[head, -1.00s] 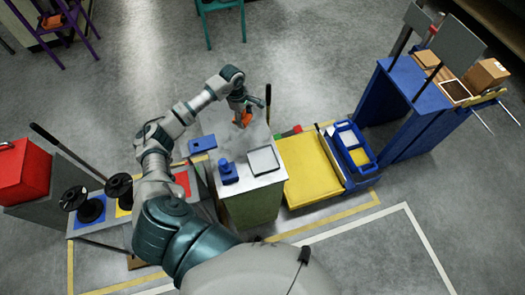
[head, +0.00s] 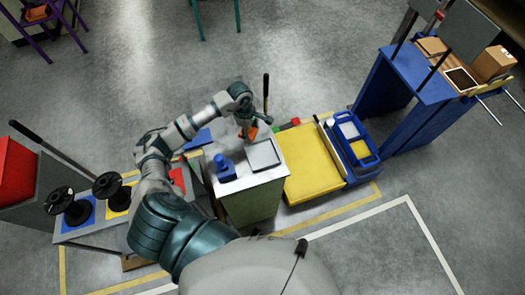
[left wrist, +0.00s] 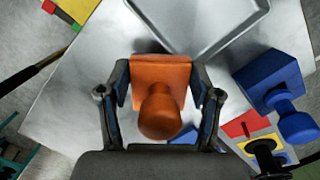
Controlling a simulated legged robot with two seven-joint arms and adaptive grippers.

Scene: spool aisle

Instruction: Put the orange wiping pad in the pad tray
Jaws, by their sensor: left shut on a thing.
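The orange wiping pad (head: 252,133) is a block with a round knob. My left gripper (head: 246,122) is shut on it. In the left wrist view, the pad (left wrist: 160,85) sits between the two fingers of the gripper (left wrist: 160,100), its knob towards the camera. The grey, shallow pad tray (head: 263,154) lies empty on the cabinet top, just in front of the pad in the head view. My right gripper is not in view.
A blue knobbed block (head: 224,166) stands left of the tray on the cabinet top (head: 240,184). A yellow-topped cart (head: 311,170) with a blue bin stands to the right. Black spools (head: 75,211) stand at left. A dark upright handle (head: 266,92) rises behind the cabinet.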

